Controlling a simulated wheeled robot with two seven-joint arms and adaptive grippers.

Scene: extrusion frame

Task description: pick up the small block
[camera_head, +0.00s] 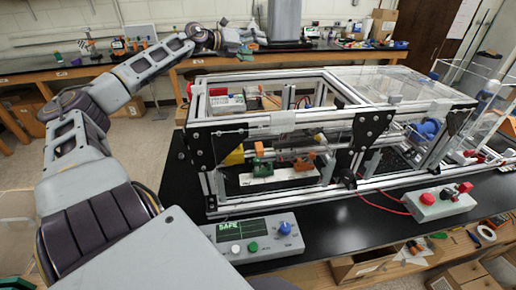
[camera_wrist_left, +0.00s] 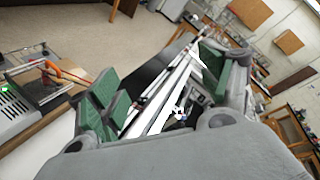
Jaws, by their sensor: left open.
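My left gripper (camera_head: 240,38) is at the far end of my outstretched left arm, behind and above the frame's left part. In the left wrist view it is open and empty, with green-padded fingers (camera_wrist_left: 160,82) spread apart. Inside the extrusion frame (camera_head: 290,122), on a pale strip, stand a small green block (camera_head: 262,166) and a small orange block (camera_head: 304,162). A yellow piece (camera_head: 235,156) sits to their left, partly hidden by a black corner plate. I cannot tell which one is the small block. My gripper is well apart from them all. My right gripper is out of view.
The frame stands on a black table (camera_head: 325,222), with bars and clear panels around and above the blocks. A control box marked SAFE (camera_head: 250,238) and a red-button box (camera_head: 438,202) sit in front. A cluttered bench (camera_head: 130,65) runs along the back wall.

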